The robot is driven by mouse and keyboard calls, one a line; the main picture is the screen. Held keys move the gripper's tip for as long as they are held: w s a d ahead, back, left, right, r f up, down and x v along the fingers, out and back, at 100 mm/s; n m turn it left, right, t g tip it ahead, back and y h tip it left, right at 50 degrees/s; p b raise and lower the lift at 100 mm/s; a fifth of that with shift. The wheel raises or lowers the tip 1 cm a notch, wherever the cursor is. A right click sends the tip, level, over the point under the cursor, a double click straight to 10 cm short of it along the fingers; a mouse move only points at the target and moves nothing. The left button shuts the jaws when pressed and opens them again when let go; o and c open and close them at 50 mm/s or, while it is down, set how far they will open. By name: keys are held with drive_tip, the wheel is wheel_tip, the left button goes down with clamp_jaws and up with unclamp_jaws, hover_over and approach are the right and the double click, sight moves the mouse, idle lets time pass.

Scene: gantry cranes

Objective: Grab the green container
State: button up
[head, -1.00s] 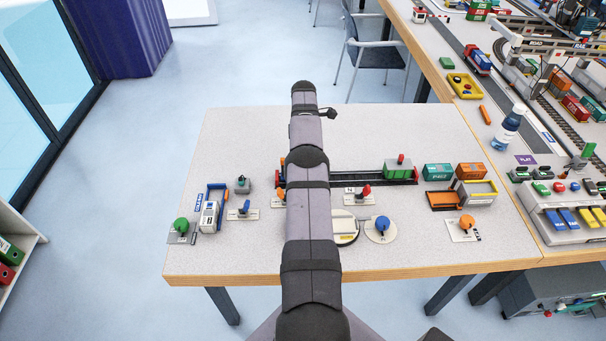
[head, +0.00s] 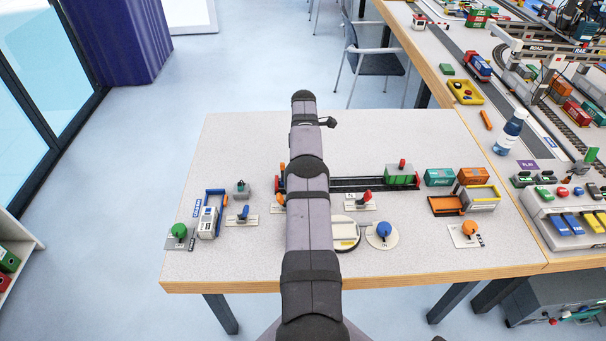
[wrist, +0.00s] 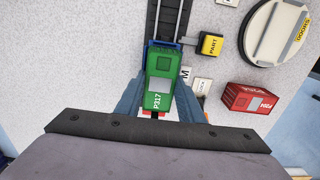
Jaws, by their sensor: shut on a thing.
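In the wrist view the green container (wrist: 158,92), marked P317, sits between the two blue-grey fingers of my gripper (wrist: 157,103). The fingers are shut on its sides. It lies in line with the end of a dark track (wrist: 167,22), and a blue edge shows at its far end. I cannot tell whether it is lifted. In the head view my arm hides my gripper and this container. Another green box (head: 400,175) with a red knob stands at the right end of the track in the head view.
A red container (wrist: 249,98) lies right of my gripper in the wrist view, with a yellow-topped block (wrist: 210,44) and a round white plate (wrist: 272,28) beyond. In the head view a teal container (head: 438,177) and an orange one (head: 472,176) stand at right. The table's back is clear.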

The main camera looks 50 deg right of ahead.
drive_tip(key=shift+r, duration=0.2)
drive_tip(key=shift+r+p, duration=2.75)
drive_tip(key=shift+r, duration=0.85)
drive_tip(key=shift+s+d, duration=0.1)
